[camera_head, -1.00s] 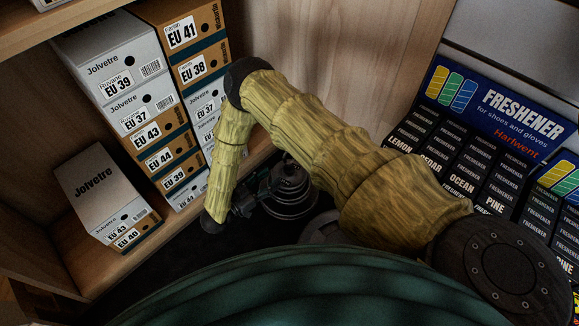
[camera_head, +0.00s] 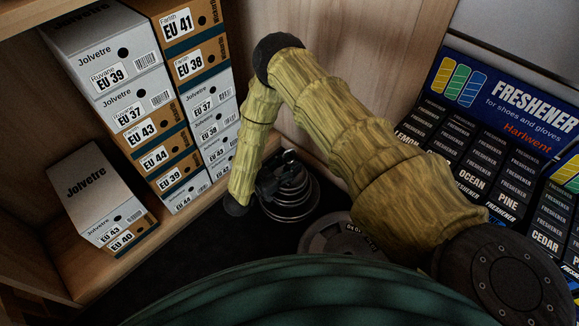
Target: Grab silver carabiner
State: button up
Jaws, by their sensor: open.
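No silver carabiner can be made out in the head view. My arm with yellow-tan sleeves reaches in from the lower right, bends at a dark elbow and comes down toward the floor. My gripper (camera_head: 282,170) is a small dark shape at the arm's end, open, just above and in front of a stack of round metal plates (camera_head: 290,204). Its fingertips are hard to tell from the dark background, and nothing shows held in it.
Shoe boxes (camera_head: 130,93) stand stacked on a wooden shelf at left, with a shorter stack (camera_head: 90,190) in front. A large dark plate (camera_head: 335,233) lies beside the metal stack. Freshener boxes (camera_head: 470,160) fill a display at right. A dark green curved surface (camera_head: 300,292) covers the bottom.

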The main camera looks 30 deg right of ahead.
grip_shut()
